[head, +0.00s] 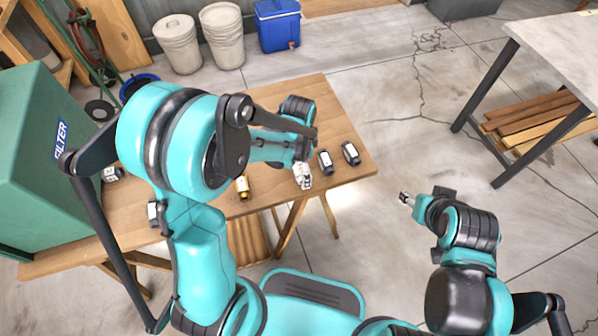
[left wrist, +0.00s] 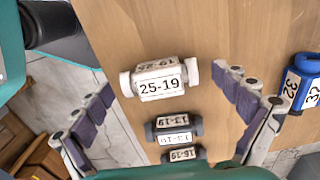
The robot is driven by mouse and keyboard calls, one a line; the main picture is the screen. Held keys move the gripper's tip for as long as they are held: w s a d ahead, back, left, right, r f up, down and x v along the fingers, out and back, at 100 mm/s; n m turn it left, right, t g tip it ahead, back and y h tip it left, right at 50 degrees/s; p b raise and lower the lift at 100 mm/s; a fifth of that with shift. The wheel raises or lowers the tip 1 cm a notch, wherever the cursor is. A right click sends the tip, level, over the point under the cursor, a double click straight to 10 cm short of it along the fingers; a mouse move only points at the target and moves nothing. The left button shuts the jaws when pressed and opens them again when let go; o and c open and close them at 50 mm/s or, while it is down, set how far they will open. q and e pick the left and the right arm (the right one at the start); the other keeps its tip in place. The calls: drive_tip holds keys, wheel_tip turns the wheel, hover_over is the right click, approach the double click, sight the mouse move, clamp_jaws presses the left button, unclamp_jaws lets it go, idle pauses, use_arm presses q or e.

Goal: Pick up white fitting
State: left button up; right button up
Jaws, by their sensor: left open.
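The white fitting (left wrist: 160,82), labelled 25-19, lies on the wooden table in the left wrist view. In the head view the white fitting (head: 302,175) shows near the table's front edge, just below my left gripper (head: 302,152). In the left wrist view my left gripper (left wrist: 165,92) is open, with its dark-padded fingers spread either side of the fitting and apart from it. My right gripper (head: 405,198) is over the floor right of the table, and its jaws are too small to judge.
Two dark fittings (left wrist: 174,130) (left wrist: 184,154) lie close beside the white one. A blue fitting (left wrist: 302,82) lies to the right in the wrist view. A brass fitting (head: 243,187) sits left of the white fitting in the head view. A green filter box (head: 50,170) stands at the left.

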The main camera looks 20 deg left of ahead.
use_arm(q)
drive_tip(key=shift+r, duration=0.1)
drive_tip(key=c, duration=1.3)
drive_tip(key=shift+o, duration=0.2)
